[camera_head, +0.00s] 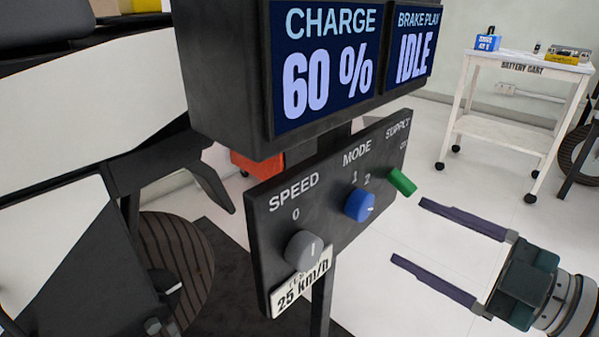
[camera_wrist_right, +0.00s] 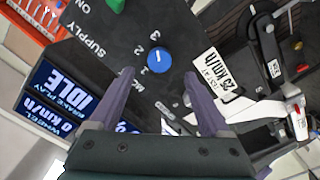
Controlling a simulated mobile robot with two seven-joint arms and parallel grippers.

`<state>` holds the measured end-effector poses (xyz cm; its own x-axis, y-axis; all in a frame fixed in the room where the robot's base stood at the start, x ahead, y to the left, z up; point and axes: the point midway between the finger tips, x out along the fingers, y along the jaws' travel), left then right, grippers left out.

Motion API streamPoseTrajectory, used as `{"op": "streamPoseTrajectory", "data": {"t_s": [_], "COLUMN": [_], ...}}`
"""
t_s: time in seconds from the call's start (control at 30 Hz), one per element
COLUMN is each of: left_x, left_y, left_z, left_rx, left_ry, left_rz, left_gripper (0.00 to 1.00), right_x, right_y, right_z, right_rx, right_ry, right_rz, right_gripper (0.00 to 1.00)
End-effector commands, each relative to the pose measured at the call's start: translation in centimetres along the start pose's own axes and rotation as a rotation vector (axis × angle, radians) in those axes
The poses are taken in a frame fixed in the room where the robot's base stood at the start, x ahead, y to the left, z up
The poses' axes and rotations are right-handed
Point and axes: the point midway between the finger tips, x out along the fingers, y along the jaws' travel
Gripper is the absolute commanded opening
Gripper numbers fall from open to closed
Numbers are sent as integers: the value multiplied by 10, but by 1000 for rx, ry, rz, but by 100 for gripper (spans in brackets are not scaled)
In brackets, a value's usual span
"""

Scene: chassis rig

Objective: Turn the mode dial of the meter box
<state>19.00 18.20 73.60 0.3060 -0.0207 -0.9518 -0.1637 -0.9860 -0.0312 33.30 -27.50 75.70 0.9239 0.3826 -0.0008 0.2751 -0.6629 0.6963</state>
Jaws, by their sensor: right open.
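The meter box's dark control panel (camera_head: 335,215) stands under the display. The blue mode dial (camera_head: 359,204) is on it, with 1 and 2 printed above. It also shows in the right wrist view (camera_wrist_right: 159,60), just beyond and between my fingertips. A small pale mark shows on the dial; its exact setting is hard to tell. My right gripper (camera_head: 408,230) is open and empty, its two purple fingers pointing at the panel from the right, apart from the dial. It also shows in the wrist view (camera_wrist_right: 159,75). My left gripper is not in view.
The grey speed dial (camera_head: 304,250) and green supply switch (camera_head: 402,182) flank the mode dial. The display box (camera_head: 222,70) above reads CHARGE 60 % and IDLE. A white battery cart (camera_head: 498,130) stands at the back right. Clear floor lies between cart and panel.

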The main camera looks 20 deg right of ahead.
Motion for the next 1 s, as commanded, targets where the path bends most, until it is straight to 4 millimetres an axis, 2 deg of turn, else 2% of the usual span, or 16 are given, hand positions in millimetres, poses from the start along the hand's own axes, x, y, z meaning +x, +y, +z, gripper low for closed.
{"op": "streamPoseTrajectory", "data": {"t_s": [0.1,0.23,0.77,0.87,0.97,1.0], "left_x": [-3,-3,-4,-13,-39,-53], "left_y": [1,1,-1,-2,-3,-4], "left_z": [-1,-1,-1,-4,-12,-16], "left_rx": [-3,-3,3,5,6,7], "left_ry": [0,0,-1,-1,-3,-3], "left_rz": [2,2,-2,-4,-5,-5], "left_gripper": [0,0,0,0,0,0], "right_x": [-19,-29,-31,-27,-17,-11], "right_y": [0,0,0,6,18,24], "right_z": [0,0,0,-7,-23,-31], "right_rx": [2,1,0,13,54,81], "right_ry": [-2,0,1,-22,-101,-151], "right_rz": [-1,0,1,2,5,5], "right_gripper": [81,81,81,81,81,81]}}
